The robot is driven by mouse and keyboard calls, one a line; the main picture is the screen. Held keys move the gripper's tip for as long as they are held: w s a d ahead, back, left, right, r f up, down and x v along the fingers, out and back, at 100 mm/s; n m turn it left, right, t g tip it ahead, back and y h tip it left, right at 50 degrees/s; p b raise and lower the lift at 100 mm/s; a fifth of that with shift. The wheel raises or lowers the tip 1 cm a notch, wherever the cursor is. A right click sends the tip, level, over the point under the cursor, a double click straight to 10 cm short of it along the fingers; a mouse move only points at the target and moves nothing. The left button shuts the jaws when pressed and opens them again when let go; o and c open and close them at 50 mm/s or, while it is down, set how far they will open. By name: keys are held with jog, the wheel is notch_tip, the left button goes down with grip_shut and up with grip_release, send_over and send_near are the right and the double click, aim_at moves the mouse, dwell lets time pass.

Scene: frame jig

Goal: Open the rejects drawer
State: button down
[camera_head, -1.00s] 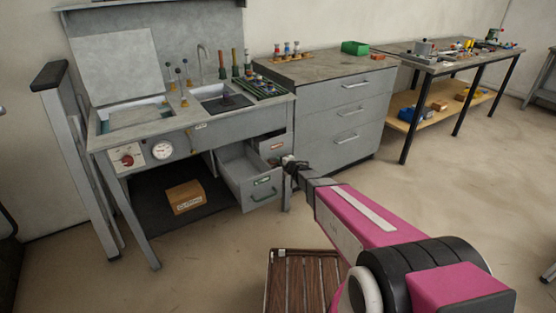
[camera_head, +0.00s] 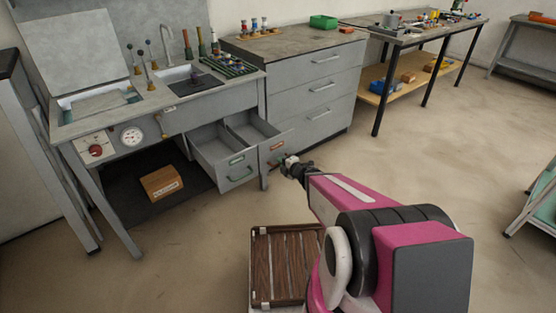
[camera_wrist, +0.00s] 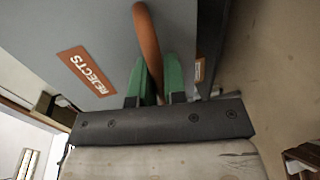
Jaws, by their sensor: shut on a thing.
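The rejects drawer (camera_head: 276,148) is a grey drawer under the sink bench, pulled out with its empty inside showing. Its front carries an orange label reading REJECTS (camera_wrist: 87,71) and an orange bar handle (camera_wrist: 148,40). My gripper (camera_head: 287,162) is at the drawer front. In the wrist view, the green fingers of my gripper (camera_wrist: 157,80) are shut on the handle, one on each side of it. In the head view, the handle is mostly hidden by the gripper.
A second drawer (camera_head: 216,158) with a green handle stands open just left of it. A grey three-drawer cabinet (camera_head: 318,100) stands close on the right. A slatted wooden crate (camera_head: 254,268) is low in front. The floor to the right is clear.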

jog(key=c, duration=1.2)
grip_release()
jog(key=v, duration=1.1)
jog(key=shift+w, duration=0.1)
